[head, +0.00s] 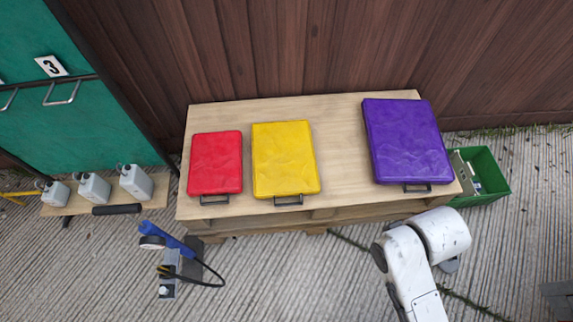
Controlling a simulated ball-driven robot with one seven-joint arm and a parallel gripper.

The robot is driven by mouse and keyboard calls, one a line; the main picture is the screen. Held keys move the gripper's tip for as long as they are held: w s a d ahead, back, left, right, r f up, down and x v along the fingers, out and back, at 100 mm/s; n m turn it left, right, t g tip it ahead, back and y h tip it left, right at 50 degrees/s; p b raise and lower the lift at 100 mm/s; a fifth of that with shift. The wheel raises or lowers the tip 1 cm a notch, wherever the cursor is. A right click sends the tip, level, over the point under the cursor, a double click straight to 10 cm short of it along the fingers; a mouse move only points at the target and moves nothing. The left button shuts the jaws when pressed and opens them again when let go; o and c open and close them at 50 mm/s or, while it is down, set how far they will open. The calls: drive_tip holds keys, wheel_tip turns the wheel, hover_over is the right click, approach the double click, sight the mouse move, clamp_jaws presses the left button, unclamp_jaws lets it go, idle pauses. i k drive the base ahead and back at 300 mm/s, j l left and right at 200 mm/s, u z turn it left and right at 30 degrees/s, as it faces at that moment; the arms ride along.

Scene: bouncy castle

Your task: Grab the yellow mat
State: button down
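The yellow mat (284,158) lies flat on a light wooden platform (340,149), left of its middle. A dark handle sticks out from the mat's front edge. A red mat (216,163) lies just to its left with a narrow gap. A purple mat (406,141) lies farther right, across bare wood. White links of my arm show at the lower right, in front of the purple mat and well apart from the yellow mat. I cannot make out my gripper's fingers.
A green crate (492,177) stands right of the platform. Several white jugs (93,188) stand on a low board at left. A blue-and-grey device (172,262) with a black cable is on the ground in front. A wooden wall (300,50) rises behind.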

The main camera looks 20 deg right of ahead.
sight(285, 165)
drive_tip(key=i+j, duration=0.15)
drive_tip(key=j, duration=0.2)
drive_tip(key=i+j, duration=0.2)
drive_tip(key=j, duration=0.2)
drive_tip(key=i+j, duration=0.15)
drive_tip(key=j, duration=0.2)
